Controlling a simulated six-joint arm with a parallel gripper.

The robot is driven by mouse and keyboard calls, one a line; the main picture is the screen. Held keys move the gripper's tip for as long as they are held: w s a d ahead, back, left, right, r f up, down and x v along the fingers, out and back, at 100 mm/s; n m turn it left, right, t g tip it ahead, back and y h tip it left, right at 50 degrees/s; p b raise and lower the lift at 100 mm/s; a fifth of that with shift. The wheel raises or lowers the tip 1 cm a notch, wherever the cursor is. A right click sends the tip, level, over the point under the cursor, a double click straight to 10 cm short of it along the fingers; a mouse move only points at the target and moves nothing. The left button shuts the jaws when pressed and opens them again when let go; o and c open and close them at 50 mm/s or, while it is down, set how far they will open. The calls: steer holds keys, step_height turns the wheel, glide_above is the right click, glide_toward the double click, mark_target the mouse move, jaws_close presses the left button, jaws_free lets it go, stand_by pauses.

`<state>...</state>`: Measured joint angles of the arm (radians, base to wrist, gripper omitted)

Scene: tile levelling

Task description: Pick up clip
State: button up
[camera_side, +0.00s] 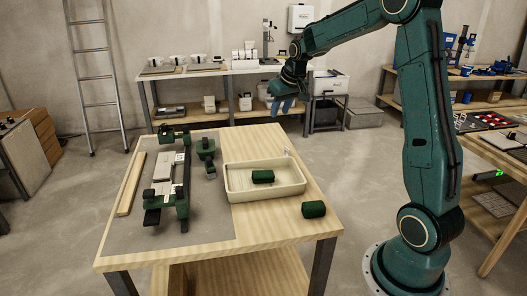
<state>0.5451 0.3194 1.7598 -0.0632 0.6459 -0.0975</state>
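My gripper (282,106) hangs in the air above and behind the workbench, well apart from everything on it. Its fingers are small and dark in this view, and I cannot tell whether they are open or shut. No clip can be made out with certainty. A dark green block (262,177) lies in a cream tray (238,196) on the bench. Pale flat tiles (164,166) sit in a green and black fixture (165,199) left of the tray. Small details in the fixture are too fine to tell.
A dark green cylinder (314,210) lies on the wooden bench (270,226) near its right front corner. A green stand (206,150) is between fixture and tray. A wooden strip (131,184) lies at left. Shelving (225,72) stands behind; the air over the tray is clear.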

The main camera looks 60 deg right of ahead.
steer(key=m, duration=0.2)
glide_toward(287, 149)
steer(key=shift+g, duration=0.3)
steer(key=shift+w+d+x, duration=0.1)
steer(key=shift+d+x, duration=0.05)
steer(key=shift+x, duration=1.15)
steer(key=shift+w+d+x, duration=0.1)
steer(key=shift+d+x, duration=0.05)
steer(key=shift+x, duration=1.15)
steer(key=shift+x, duration=2.5)
steer(key=shift+a, duration=0.1)
jaws_close()
